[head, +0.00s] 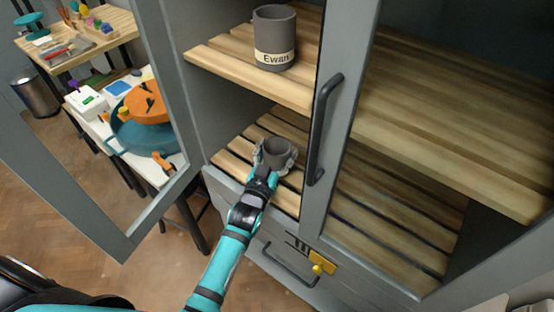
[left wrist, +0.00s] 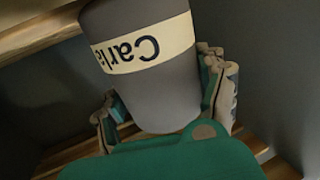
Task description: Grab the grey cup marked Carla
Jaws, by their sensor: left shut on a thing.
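The grey cup marked Carla (head: 278,152) is on the lower slatted shelf of the cabinet, between the fingers of my left gripper (head: 274,158). In the left wrist view the cup (left wrist: 165,95) fills the middle, with its cream label reading Carla upside down. The fingers of my left gripper (left wrist: 165,112) are shut on the cup from both sides. I cannot tell whether the cup's base touches the slats. My right gripper is not in view.
A grey cup marked Ewan (head: 275,40) stands on the upper shelf (head: 225,67). The left cabinet door (head: 130,225) is open; the right door (head: 335,130), with a black handle, is beside my arm. A table with an orange and teal wheel (head: 145,105) stands at left.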

